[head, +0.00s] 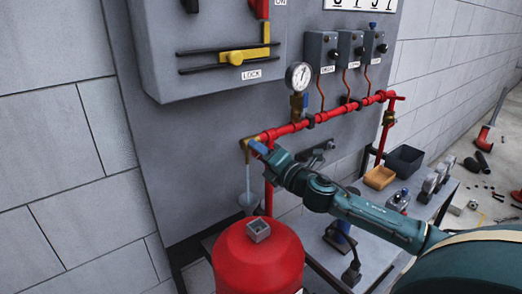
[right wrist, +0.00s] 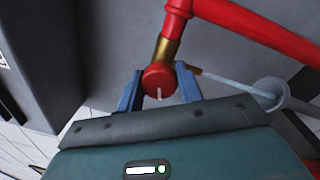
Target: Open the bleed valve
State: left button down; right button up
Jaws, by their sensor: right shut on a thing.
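The bleed valve sits at the left end of the red pipe. Its round red knob (right wrist: 158,78) with a white mark shows in the right wrist view, under a brass fitting (right wrist: 166,50). My right gripper (head: 262,148) is at this pipe end, with its blue fingers on either side of the knob; the fingers also show in the right wrist view (right wrist: 158,92). It is shut on the knob. In the head view the gripper hides the knob. A pale stream or tube (head: 248,178) runs from the brass spout down to a small cup (head: 249,199). My left gripper is out of view.
A pressure gauge (head: 299,76) stands above the red pipe (head: 330,113). A grey cabinet (head: 215,35) and switch boxes (head: 322,52) hang on the panel. A red tank (head: 258,262) stands below my gripper. Dark and orange bins (head: 380,177) lie right, beyond my arm.

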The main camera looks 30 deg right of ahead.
jog(key=n+p, duration=0.1)
jog(key=n, duration=0.3)
jog(key=shift+r, duration=0.2)
jog(key=shift+f+n+y+p, duration=0.1)
jog(key=shift+n+y+p, duration=0.4)
jog(key=shift+n, duration=1.4)
jog(key=o, duration=1)
jog(key=shift+f, duration=0.1)
